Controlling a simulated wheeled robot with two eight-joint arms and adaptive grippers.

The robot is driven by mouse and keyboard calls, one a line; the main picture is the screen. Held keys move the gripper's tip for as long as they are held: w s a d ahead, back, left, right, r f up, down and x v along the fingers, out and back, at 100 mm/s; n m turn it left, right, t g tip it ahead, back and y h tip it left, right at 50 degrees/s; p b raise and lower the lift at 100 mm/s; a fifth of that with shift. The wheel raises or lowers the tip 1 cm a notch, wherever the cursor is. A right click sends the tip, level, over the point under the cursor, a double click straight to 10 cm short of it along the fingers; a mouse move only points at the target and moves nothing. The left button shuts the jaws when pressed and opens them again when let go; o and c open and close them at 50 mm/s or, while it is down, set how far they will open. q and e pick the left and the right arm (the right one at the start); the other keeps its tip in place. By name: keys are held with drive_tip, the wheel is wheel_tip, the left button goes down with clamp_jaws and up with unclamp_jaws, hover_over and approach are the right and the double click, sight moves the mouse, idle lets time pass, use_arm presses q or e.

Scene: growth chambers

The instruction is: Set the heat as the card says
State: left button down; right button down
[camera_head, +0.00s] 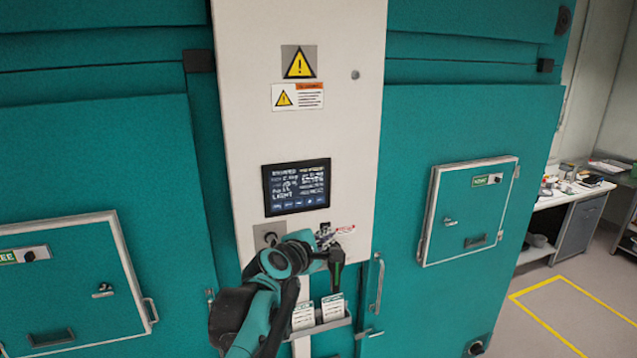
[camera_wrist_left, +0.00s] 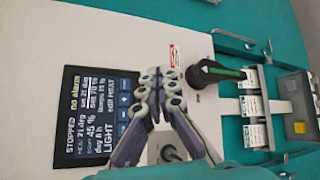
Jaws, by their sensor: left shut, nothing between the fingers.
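The control panel's dark screen (camera_head: 297,187) is lit; in the left wrist view the screen (camera_wrist_left: 95,115) appears turned sideways, with "STOPPED", "no alarm", "LIGHT" and what looks like "knob HEAT". A black knob with a green line (camera_wrist_left: 218,74) sits below the screen; it also shows in the head view (camera_head: 336,272). Another round knob (camera_head: 268,236) is to its left, partly behind my arm. White cards (camera_head: 332,306) stand in a holder below; their print is too small to read. My left gripper (camera_wrist_left: 160,88) is shut and empty in front of the panel, beside the black knob. My right gripper is out of view.
Teal chamber doors flank the white panel (camera_head: 300,120), with a small hatch (camera_head: 470,210) at right and another hatch (camera_head: 75,285) at left. A vertical handle (camera_head: 377,285) is right of the card holder. A cluttered bench (camera_head: 560,195) stands far right.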

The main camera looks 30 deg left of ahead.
sight(316, 202)
use_arm(q)
drive_tip(key=shift+w+a+r+n+y+p, duration=0.2)
drive_tip(key=shift+a+r+n, duration=0.2)
drive_tip(key=shift+r, duration=0.25)
drive_tip(key=shift+w+a+r+n+y+p, duration=0.1)
drive_tip(key=shift+w+a+r+n+p, duration=0.15)
drive_tip(key=shift+a+r, duration=0.3)
drive_tip(key=shift+d, duration=0.1)
drive_tip(key=shift+w+a+b, duration=0.35)
drive_tip(key=shift+w+a, duration=1.1)
drive_tip(key=shift+a, duration=0.25)
drive_tip(key=shift+w+a+b, duration=0.35)
drive_tip(key=shift+w+a, duration=1.05)
drive_tip(key=shift+a, duration=0.25)
drive_tip(key=shift+w+a, duration=0.1)
drive_tip(key=shift+w+a, duration=0.2)
drive_tip(key=shift+w+a+r, duration=0.1)
drive_tip(key=shift+w+a, duration=0.05)
drive_tip(key=shift+a, duration=0.1)
drive_tip(key=shift+d, duration=0.1)
drive_tip(key=shift+s+d, duration=0.5)
drive_tip(key=shift+d, duration=0.05)
